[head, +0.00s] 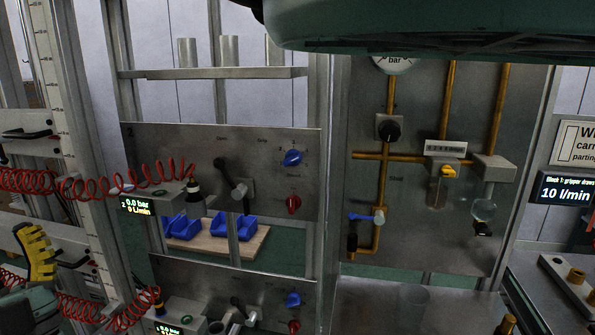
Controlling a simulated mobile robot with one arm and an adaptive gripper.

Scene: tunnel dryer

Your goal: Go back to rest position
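A yellow ribbed finger with black edges (37,252) stands at the lower left, above a dark rounded body cut off by the picture corner. It looks like one finger of my gripper. A second finger does not show clearly, so I cannot tell whether it is open or shut. I see nothing held at it. A large dark green rounded link of mine hangs across the top right and hides what is behind it.
Metal panel 2 (262,150) carries a blue knob (292,158) and a red knob (294,204). Red coiled hoses (95,183) hang at left. A pipe board (420,230) stands at right. Blue bins (236,226) sit on a wooden board behind. A metal shelf (215,73) crosses above.

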